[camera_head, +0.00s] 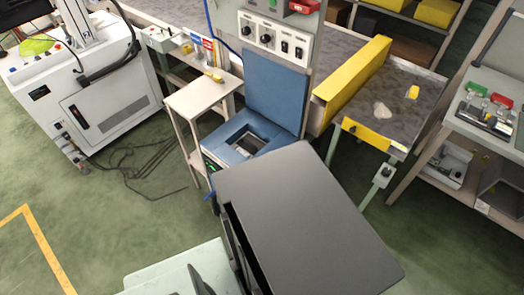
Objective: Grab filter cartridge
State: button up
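I cannot make out a filter cartridge for certain. A blue unit (272,98) with a raised lid stands at the centre; its blue base has a dark rectangular opening (247,145), and what lies inside is too small to tell. A large dark grey flat panel (310,215) fills the lower middle, close to the camera, and hides the floor and the front of the unit. Dark narrow parts (200,282) show at the bottom edge, left of the panel; they may be my gripper, but I cannot tell whether it is open or shut.
A conveyor (425,103) with a yellow guard (350,82) and small items lies right of the unit. A small white side table (200,100) stands left of it. A white cabinet (110,100) and loose floor cables (135,165) are farther left. Green floor (110,225) is open at lower left.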

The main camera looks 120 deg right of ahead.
aim_at(249, 145)
jog(key=k, duration=1.4)
